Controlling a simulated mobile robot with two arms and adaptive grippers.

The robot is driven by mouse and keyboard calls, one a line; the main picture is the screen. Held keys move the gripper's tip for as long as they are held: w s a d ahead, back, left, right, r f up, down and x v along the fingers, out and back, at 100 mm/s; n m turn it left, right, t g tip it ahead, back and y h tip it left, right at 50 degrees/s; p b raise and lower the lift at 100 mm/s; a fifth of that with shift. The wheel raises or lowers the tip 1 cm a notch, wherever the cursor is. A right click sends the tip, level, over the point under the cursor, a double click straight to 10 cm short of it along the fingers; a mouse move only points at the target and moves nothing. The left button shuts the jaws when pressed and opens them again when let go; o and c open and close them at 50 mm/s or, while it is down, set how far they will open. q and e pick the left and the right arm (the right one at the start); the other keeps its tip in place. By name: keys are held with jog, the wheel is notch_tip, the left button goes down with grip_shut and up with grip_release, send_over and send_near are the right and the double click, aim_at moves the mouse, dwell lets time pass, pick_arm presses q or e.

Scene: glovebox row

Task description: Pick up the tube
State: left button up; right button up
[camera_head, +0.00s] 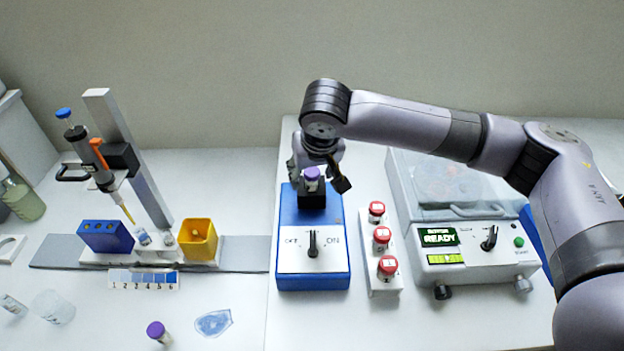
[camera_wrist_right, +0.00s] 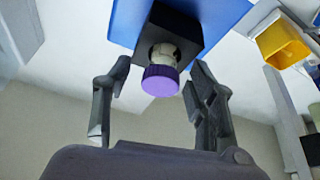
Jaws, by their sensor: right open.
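A tube with a purple cap (camera_head: 312,173) stands in the black holder on top of a blue device (camera_head: 284,240) with an OFF/ON knob. My right gripper (camera_head: 318,182) is above the device, with its fingers apart on either side of the tube's cap. In the right wrist view the purple-capped tube (camera_wrist_right: 162,75) sits in the black socket, between the open fingers of the right gripper (camera_wrist_right: 160,88). Gaps show on both sides of it. Another purple-capped tube (camera_head: 158,331) is on the table at the front left. My left gripper is not in view.
A rack of red-capped vials (camera_head: 383,283) stands just right of the blue device, beside a machine with a READY display (camera_head: 438,237). A pipette stand (camera_head: 128,155), a blue block (camera_head: 105,237) and a yellow container (camera_head: 197,240) are at left. A blue-tinted dish (camera_head: 213,323) lies in front.

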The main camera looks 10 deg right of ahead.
jog(key=c, duration=1.2)
jog(key=shift+r, duration=0.15)
notch_tip(320, 180, up, 20)
jog(key=shift+f+b, duration=0.1)
jog(key=shift+b, duration=0.8)
